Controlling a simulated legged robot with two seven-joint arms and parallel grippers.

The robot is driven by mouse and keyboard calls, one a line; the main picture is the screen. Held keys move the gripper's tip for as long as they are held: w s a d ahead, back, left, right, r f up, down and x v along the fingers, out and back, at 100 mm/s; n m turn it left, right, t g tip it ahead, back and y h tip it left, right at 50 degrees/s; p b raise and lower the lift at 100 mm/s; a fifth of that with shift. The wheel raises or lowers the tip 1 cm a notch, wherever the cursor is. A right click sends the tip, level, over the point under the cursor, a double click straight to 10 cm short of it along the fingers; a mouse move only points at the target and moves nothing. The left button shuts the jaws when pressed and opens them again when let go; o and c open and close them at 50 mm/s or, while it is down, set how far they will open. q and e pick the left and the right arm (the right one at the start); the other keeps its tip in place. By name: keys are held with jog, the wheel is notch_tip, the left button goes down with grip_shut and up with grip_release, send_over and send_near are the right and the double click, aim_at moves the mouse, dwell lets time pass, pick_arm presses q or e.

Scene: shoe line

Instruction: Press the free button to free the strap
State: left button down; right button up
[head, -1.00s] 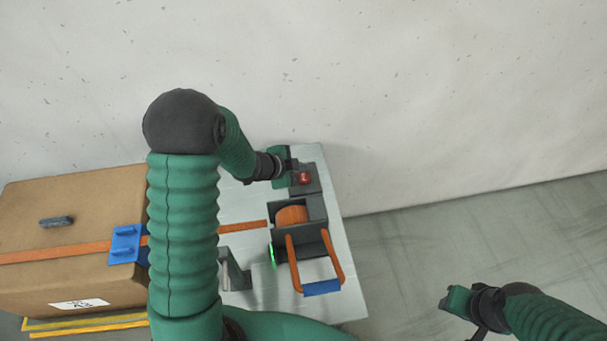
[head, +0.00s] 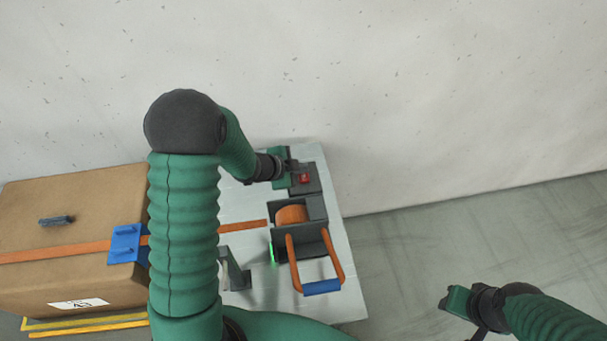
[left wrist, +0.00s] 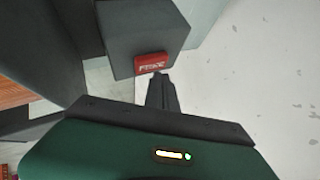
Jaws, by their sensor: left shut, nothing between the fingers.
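The red button (head: 304,179) sits on a dark grey box (head: 316,172) on the metal table. In the left wrist view the red button (left wrist: 152,65) carries a pale label that seems to read FREE. My left gripper (head: 291,166) is shut and empty, just left of the button in the head view. In the left wrist view its fingertips (left wrist: 160,80) are close to the button's edge; I cannot tell if they touch. The orange strap (head: 243,228) runs from the spool (head: 291,215) across the cardboard box. My right gripper (head: 450,299) hangs apart at lower right.
The dark winch (head: 313,243) has an orange handle with a blue grip (head: 322,287) and a green light. A grey bracket (head: 238,278) stands left of it. The cardboard box (head: 95,190) bears a blue piece (head: 126,244). Floor on the right is clear.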

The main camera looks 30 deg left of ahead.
aim_at(301, 176)
pick_arm(q)
jog(key=shift+f+b, duration=0.4)
jog(key=shift+f, duration=0.35)
dwell(0.6)
jog(key=shift+r, duration=0.1)
jog(key=shift+r+p, duration=0.9)
jog(key=shift+p, duration=0.15)
notch_tip(301, 176, up, 5)
jog(key=p, duration=0.5)
jog(key=shift+r, duration=0.1)
